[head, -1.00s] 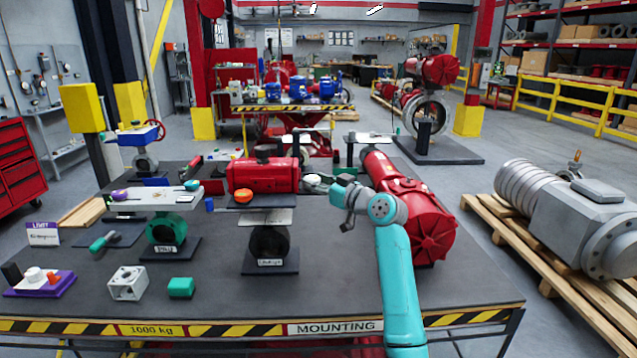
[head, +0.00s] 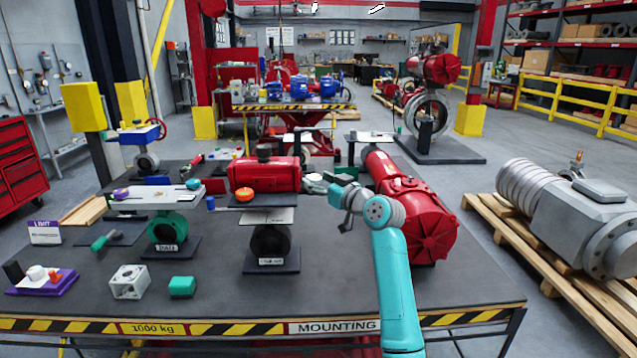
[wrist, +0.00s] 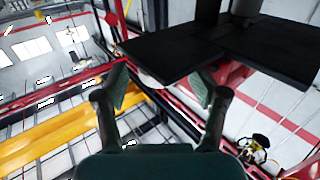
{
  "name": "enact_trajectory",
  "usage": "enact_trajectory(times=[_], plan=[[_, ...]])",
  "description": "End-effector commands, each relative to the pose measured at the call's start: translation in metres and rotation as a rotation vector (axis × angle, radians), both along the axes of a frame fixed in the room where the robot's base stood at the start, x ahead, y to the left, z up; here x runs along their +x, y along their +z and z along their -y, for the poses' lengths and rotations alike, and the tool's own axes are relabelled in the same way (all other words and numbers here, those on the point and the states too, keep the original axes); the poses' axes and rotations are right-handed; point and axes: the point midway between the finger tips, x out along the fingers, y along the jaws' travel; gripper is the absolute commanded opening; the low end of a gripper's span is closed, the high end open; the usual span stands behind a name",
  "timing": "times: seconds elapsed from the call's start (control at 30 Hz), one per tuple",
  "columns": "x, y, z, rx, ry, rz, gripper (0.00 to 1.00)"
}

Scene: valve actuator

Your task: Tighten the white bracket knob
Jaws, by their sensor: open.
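My gripper (head: 336,196) is open at the right of the centre of the bench, in front of the large red actuator. Just left of it in the head view is a small whitish rounded piece (head: 313,184), which may be the white bracket knob; its shape is partly unclear. In the wrist view, my gripper (wrist: 160,88) has its two green-padded fingers spread apart. A pale rounded thing (wrist: 150,82) shows between them, partly hidden by a dark flat plate (wrist: 185,52). I cannot tell whether a finger touches it.
The large red actuator (head: 418,215) stands close by my arm. A red actuator box (head: 263,175) and an orange knob (head: 245,194) are to the left. A purple base (head: 45,287) with white and orange pieces is at the far left. The front right bench top is clear.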

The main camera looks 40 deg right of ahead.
Motion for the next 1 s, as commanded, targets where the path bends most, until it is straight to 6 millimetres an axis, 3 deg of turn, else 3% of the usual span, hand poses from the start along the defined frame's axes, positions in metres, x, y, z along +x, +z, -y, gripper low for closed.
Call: enact_trajectory(times=[0.17,0.63,1.0], plan=[[-0.007,0.000,0.000,0.000,0.000,0.001,0.71],[-0.068,0.000,0.004,0.000,-0.001,0.001,0.71],[-0.080,0.000,0.005,0.000,0.000,0.000,0.71]])
